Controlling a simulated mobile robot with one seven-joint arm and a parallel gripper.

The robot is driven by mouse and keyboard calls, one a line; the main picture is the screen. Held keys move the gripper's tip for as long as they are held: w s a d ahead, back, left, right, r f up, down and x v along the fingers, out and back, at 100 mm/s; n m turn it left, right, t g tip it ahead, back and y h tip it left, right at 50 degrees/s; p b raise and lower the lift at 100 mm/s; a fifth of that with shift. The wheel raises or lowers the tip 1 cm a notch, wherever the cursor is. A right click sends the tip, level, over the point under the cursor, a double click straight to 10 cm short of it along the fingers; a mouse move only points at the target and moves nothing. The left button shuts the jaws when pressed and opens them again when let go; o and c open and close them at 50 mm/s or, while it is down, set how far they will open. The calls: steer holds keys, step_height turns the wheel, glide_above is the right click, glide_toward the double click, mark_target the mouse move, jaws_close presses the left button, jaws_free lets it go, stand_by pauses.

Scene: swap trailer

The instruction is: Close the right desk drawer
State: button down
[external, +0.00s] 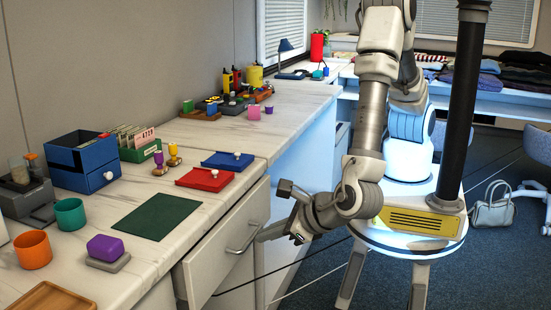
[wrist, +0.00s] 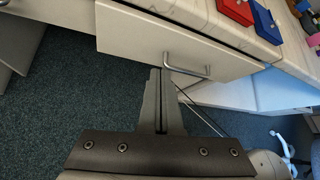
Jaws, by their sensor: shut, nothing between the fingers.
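The desk drawer (external: 212,262) has a pale front and a curved metal handle (external: 243,238). Its front stands out from under the white desk top, so it is partly open. In the wrist view the drawer front (wrist: 130,37) fills the upper middle, with the handle (wrist: 186,72) near its lower edge. My gripper (external: 259,238) is shut and empty, pointing at the drawer front. In the wrist view its fingertips (wrist: 159,73) are together beside the left end of the handle. I cannot tell whether they touch the front.
The desk top holds a dark green mat (external: 157,216), a red tray (external: 205,179), a blue tray (external: 228,160), an orange cup (external: 33,250) and a blue drawer box (external: 82,162). Thin lines cross near the drawer's lower side. Carpeted floor (wrist: 60,100) in front of the drawer is clear.

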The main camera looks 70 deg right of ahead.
mark_target(237, 206)
steer(key=s+d+f+n+t+h+p, duration=0.1)
steer(key=d+f+n+t+h+p, duration=0.15)
steer(key=d+f+n+h, duration=0.6)
steer(key=shift+m+h, duration=0.65)
steer(key=b+x, duration=0.1)
steer(key=x, duration=0.3)
steer(key=r+b+x, duration=0.1)
steer(key=x, duration=0.3)
steer(key=r+b+x, duration=0.1)
steer(key=x, duration=0.3)
steer(key=shift+w+a+r, duration=0.1)
steer(key=shift+w+r, duration=0.15)
steer(key=shift+w, duration=0.9)
steer(key=shift+w+r, duration=0.15)
steer(key=shift+w, duration=0.05)
steer(key=shift+w+p, duration=0.7)
steer(key=shift+w, duration=1.7)
